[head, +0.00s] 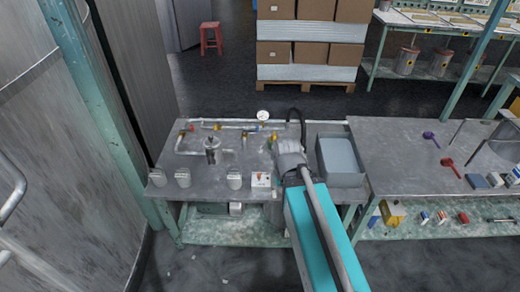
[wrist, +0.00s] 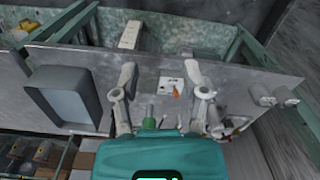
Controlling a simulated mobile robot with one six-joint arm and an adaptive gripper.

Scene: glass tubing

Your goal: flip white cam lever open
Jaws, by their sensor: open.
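No part is clearly readable as a white cam lever. A small white plate with an orange-red lever (head: 261,180) sits near the bench's front edge; it also shows in the wrist view (wrist: 170,84). Pale grey-white fixtures stand along the same edge, one left of the plate (head: 234,178) and two further left (head: 182,177); two also show at the right in the wrist view (wrist: 262,95). My gripper (head: 288,158) is over the bench, behind and right of the plate. In the wrist view my gripper (wrist: 160,72) is open and empty, its fingers either side of the plate in the picture.
Pipework with coloured valves (head: 222,126) and a gauge (head: 262,115) runs along the bench's back. A metal fitting (head: 211,150) stands upright mid-bench. A grey bin (head: 340,157) is right of my gripper. A green post (head: 92,90) rises at the left.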

